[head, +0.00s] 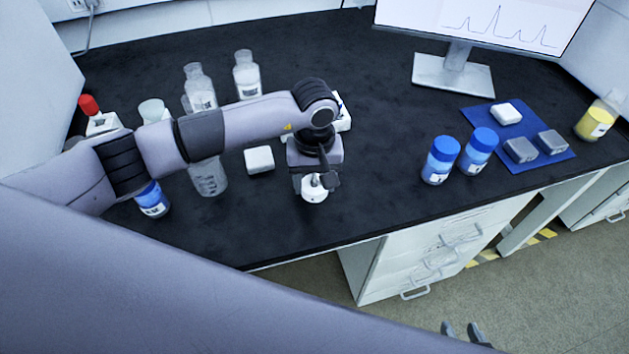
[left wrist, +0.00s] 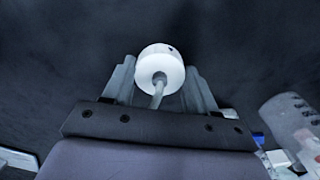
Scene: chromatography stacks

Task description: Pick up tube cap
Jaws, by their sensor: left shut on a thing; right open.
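The tube cap (head: 313,192) is a small white round piece. In the left wrist view the cap (left wrist: 160,68) shows a pale stem pointing toward the camera. My left gripper (head: 318,184) is shut on it over the front middle of the black bench, with the cap between its fingers. The left wrist view shows the two fingers (left wrist: 160,85) on either side of the cap. How high the cap is above the bench is hard to tell. My right gripper (head: 466,333) is open and empty at the bottom edge of the head view, beyond the bench front.
A white block (head: 259,160) lies left of my left gripper. Clear bottles (head: 246,76) and a beaker (head: 209,178) stand around my left arm. Two blue-capped bottles (head: 440,160) stand to the right, beside a blue mat (head: 540,157) with small blocks. A monitor stand (head: 453,72) is behind.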

